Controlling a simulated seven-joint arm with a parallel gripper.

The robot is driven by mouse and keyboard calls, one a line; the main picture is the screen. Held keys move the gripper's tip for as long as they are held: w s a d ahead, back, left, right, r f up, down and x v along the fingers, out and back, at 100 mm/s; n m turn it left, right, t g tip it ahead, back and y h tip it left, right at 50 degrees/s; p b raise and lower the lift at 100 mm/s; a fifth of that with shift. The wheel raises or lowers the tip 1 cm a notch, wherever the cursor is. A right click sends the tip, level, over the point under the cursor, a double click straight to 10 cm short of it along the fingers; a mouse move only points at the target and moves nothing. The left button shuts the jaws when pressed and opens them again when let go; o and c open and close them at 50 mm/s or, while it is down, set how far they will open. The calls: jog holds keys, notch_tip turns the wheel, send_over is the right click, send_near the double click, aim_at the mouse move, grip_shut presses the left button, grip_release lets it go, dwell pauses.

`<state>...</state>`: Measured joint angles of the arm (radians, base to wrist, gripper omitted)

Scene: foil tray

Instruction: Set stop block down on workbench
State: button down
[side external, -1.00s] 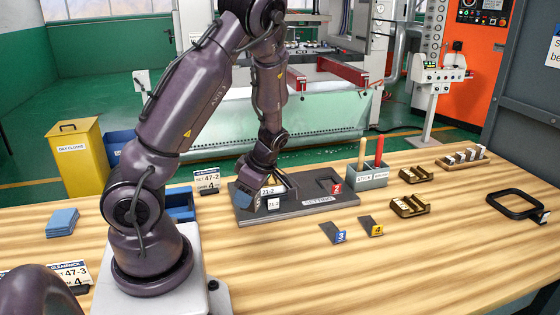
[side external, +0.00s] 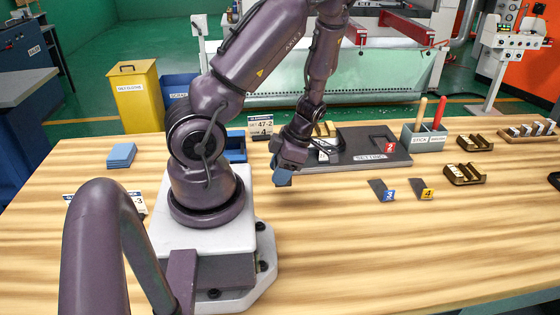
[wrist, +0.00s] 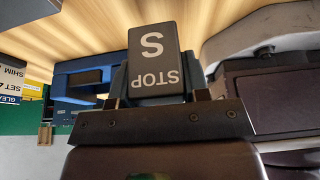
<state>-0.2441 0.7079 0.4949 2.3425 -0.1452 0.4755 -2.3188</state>
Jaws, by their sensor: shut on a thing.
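The stop block (wrist: 155,62) is dark grey with white "S" and "STOP" lettering, which reads upside down in the wrist view. My gripper (side external: 284,176), with blue fingertips, is shut on it. In the side view the gripper hangs just left of the dark setting plate (side external: 350,162), over the workbench (side external: 330,240). The block cannot be made out clearly there. The wood of the workbench also shows behind the block in the wrist view (wrist: 215,22). I cannot tell whether the block touches the bench.
A blue tray (side external: 235,154) stands left of my gripper, with a job card (side external: 260,127) behind it. Numbered markers 3 (side external: 388,195) and 4 (side external: 427,194) lie in front of the plate. The bench front is clear. Blue cloths (side external: 121,155) lie far left.

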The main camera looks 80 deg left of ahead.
jog(key=shift+f, duration=2.4)
jog(key=c, duration=0.8)
grip_release()
jog(key=shift+c, duration=0.2)
jog(key=shift+r, duration=0.1)
jog(key=shift+r, duration=2.15)
jog(key=o, duration=0.6)
jog(key=shift+c, duration=0.2)
